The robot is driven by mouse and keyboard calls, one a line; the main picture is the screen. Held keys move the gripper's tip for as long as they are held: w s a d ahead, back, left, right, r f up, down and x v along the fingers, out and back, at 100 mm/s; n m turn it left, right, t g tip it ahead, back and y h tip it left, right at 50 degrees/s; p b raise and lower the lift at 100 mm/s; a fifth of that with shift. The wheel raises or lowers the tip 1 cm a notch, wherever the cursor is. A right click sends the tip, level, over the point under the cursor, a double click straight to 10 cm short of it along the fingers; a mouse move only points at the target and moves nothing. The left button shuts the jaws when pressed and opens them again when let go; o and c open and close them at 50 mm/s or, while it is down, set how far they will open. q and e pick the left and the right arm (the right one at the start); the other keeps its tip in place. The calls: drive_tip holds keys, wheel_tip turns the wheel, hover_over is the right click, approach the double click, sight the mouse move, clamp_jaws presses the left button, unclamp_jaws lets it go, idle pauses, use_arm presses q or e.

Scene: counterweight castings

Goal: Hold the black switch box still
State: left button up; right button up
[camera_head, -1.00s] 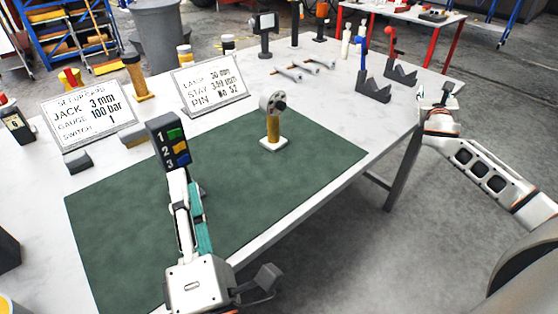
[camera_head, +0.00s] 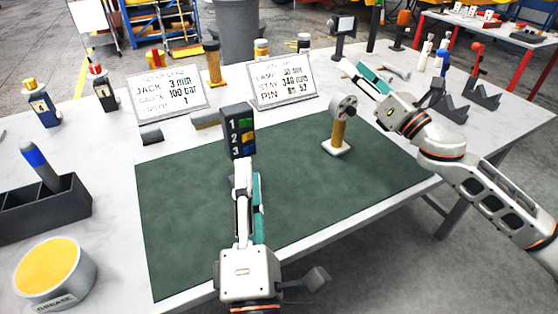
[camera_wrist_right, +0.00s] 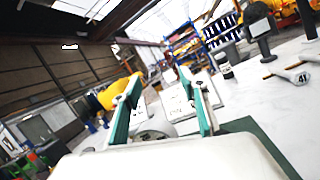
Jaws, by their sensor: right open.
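The black switch box (camera_head: 236,121), marked 1, 2, 3 with green, yellow and blue keys beside the numbers, is upright at the back left of the green mat (camera_head: 190,230). My left gripper (camera_head: 248,172) is at its lower front, and its fingers overlap the box's lower part. Whether they are closed on it or only against it cannot be seen. My right gripper (camera_head: 366,80) is open and empty, raised over the table's right part, beyond the mat. In the right wrist view its two teal-padded fingers (camera_wrist_right: 163,100) stand apart with nothing gripped.
A yellow post with a grey wheel head (camera_head: 338,128) stands on the mat's right part. Two printed cards (camera_head: 168,92) (camera_head: 284,80) stand behind the mat. A grease tin (camera_head: 55,272) and a dark tray (camera_head: 45,212) are at left. Grey V-shaped holders (camera_head: 482,97) are at far right.

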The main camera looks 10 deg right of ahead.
drive_tip(key=s+a+n+g+y, duration=0.3)
drive_tip(key=s+a+n+y, duration=0.15)
drive_tip(key=a, duration=0.45)
drive_tip(key=n+g+y, duration=0.4)
drive_tip(key=n+g, duration=0.5)
drive_tip(key=g, duration=0.2)
approach(241, 150)
drive_tip(key=w+a+f, duration=0.2)
drive_tip(key=f, duration=0.1)
drive_tip(key=shift+w+a+f, duration=0.1)
drive_tip(key=shift+w+f, duration=0.05)
drive_tip(key=shift+w, duration=0.2)
drive_tip(key=shift+a+f, duration=0.15)
drive_tip(key=shift+a, duration=0.1)
drive_tip(key=x, duration=0.7)
drive_tip(key=shift+a, duration=0.2)
